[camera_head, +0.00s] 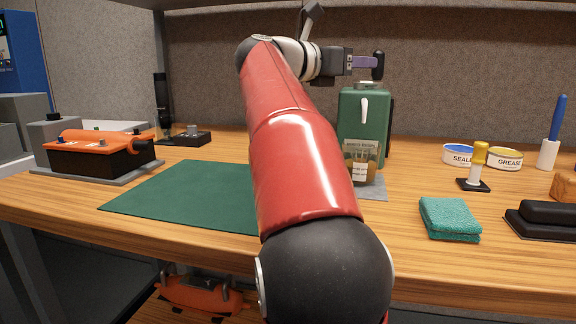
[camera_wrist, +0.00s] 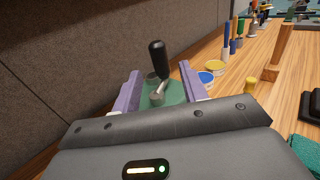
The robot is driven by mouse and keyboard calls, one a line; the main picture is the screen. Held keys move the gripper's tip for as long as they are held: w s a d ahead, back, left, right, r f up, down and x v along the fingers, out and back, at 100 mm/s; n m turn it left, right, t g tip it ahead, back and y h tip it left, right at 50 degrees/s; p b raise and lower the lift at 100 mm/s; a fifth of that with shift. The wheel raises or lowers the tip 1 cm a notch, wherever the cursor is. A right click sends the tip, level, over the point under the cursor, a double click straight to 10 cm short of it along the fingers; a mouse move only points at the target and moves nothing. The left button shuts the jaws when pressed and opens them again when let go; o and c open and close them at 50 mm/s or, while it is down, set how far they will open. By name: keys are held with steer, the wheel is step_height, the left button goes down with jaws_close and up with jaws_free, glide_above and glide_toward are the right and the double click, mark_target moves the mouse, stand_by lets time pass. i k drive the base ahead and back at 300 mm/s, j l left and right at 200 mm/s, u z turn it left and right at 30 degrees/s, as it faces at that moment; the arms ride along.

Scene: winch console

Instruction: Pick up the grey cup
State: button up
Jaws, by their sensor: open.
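I cannot make out a grey cup for certain. A small grey round shape (camera_wrist: 151,79) shows beside a black-knobbed lever (camera_wrist: 158,58) in the wrist view; I cannot tell whether it is a cup. My gripper (camera_head: 367,62) is high above the back of the bench, level with the black knob (camera_head: 378,66) over the green machine (camera_head: 363,112). In the wrist view my gripper (camera_wrist: 160,76) has its purple fingers apart, with the lever between them in the picture. I see no contact. My red arm hides the middle of the bench.
A glass jar (camera_head: 360,162) stands before the green machine. A green mat (camera_head: 180,192) and an orange-black winch (camera_head: 95,152) are left. Right are two tins (camera_head: 458,154), a yellow-topped post (camera_head: 477,165), and a folded teal cloth (camera_head: 449,217). A felt wall closes the back.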

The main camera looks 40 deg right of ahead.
mark_target(361, 156)
steer(key=j, duration=0.75)
steer(key=i+j, duration=0.1)
steer(key=j, duration=0.65)
